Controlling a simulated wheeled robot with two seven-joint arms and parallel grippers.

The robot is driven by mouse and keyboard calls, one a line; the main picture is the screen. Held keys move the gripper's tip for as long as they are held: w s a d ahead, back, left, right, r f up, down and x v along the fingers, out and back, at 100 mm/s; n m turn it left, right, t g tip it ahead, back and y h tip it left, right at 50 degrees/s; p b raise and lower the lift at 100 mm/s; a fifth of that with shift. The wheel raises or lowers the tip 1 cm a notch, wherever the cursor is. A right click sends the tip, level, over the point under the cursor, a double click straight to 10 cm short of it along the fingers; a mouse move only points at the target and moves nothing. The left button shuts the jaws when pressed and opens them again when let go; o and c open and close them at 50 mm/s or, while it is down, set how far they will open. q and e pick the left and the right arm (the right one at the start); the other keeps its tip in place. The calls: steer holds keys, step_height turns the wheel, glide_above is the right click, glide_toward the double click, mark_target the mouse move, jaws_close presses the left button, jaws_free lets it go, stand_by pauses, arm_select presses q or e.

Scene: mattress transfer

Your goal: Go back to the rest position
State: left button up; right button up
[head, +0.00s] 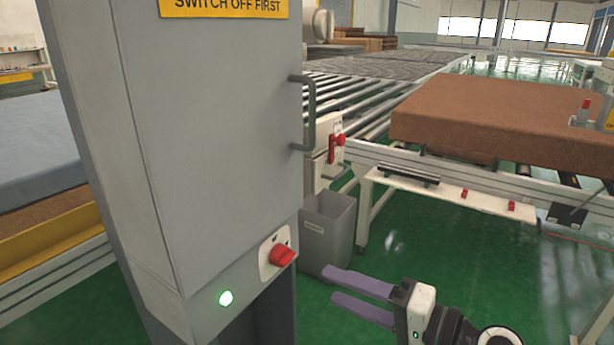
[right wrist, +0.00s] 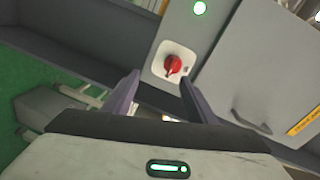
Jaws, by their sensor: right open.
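My right gripper (head: 358,296) is in the lower middle of the head view, with its two purple fingers apart and nothing between them. It is to the right of the grey control cabinet (head: 215,150) and apart from it. The red rotary switch (head: 282,256) sits on the cabinet's white plate, left of and above the fingers. In the right wrist view the red switch (right wrist: 172,66) shows beyond and between the open fingertips (right wrist: 158,88). A green lamp (head: 225,298) glows below the switch on the cabinet. My left gripper is not in view.
A grey bin (head: 328,232) stands on the green floor behind my right gripper. A roller conveyor (head: 365,85) and a brown mattress (head: 500,120) are beyond. A blue-grey mattress (head: 40,145) lies at the left. Open green floor (head: 430,250) lies right of the bin.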

steer(key=s+d+f+n+h, duration=0.1)
steer(key=s+f+h, duration=0.2)
steer(key=f, duration=0.6)
steer(key=s+d+f+h, duration=0.2)
steer(key=s+f, duration=0.1)
steer(key=f, duration=0.5)
steer(key=s+d+f+n+h, duration=0.2)
steer(key=s+f+n, duration=0.1)
steer(key=s+f, duration=0.4)
steer(key=s+d+f+n+g+h, duration=0.1)
steer(key=s+d+f+n+h, duration=0.1)
steer(key=s+f, duration=0.5)
steer(key=shift+s+d+f+n+g+h, duration=0.4)
steer(key=shift+s+h, duration=0.4)
steer(key=shift+s, duration=0.45)
steer(key=shift+r, duration=0.15)
